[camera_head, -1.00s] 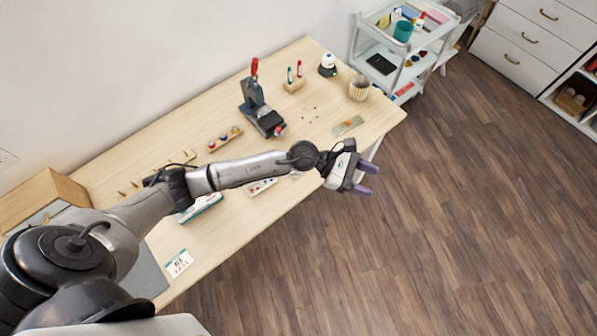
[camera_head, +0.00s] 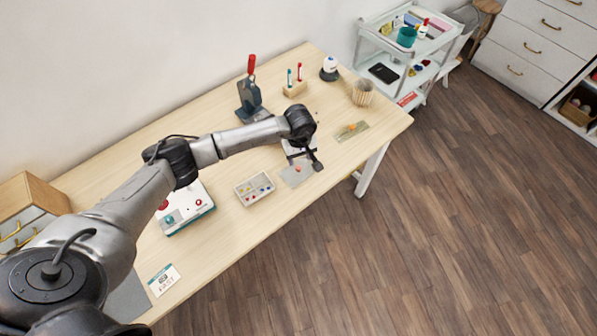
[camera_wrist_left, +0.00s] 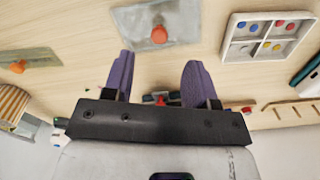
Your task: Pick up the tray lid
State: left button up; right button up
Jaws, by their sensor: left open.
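A flat grey, see-through lid (camera_head: 294,178) with a round red-orange knob lies on the table near its front edge, right of the white tray. In the left wrist view this lid (camera_wrist_left: 184,22) is at the top, just beyond my fingertips. The white compartment tray (camera_head: 243,201) holds small coloured pieces and has no lid on it; it also shows at the upper right of the left wrist view (camera_wrist_left: 232,45). My left gripper (camera_head: 306,160) points down above the table by the lid. In the wrist view its purple fingers (camera_wrist_left: 158,62) are apart and empty.
A second flat plate with an orange knob (camera_head: 358,131) lies to the right, near a ribbed cup (camera_head: 363,92). A white and teal box (camera_head: 188,212) stands left of the tray. A clamp press (camera_head: 251,100) is behind my arm. Open floor lies in front.

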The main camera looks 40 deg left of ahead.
aim_at(299, 167)
pick_arm(q)
jog(key=shift+w+a+f+b, duration=0.1)
jog(key=shift+a+f+b, duration=0.1)
jog(key=shift+f, duration=1.85)
jog(key=shift+w+a+f+b, duration=0.1)
jog(key=shift+a+f+b, duration=0.1)
jog(key=shift+f, duration=1.8)
jog(key=shift+d, duration=0.1)
jog(key=shift+c, duration=0.3)
grip_shut()
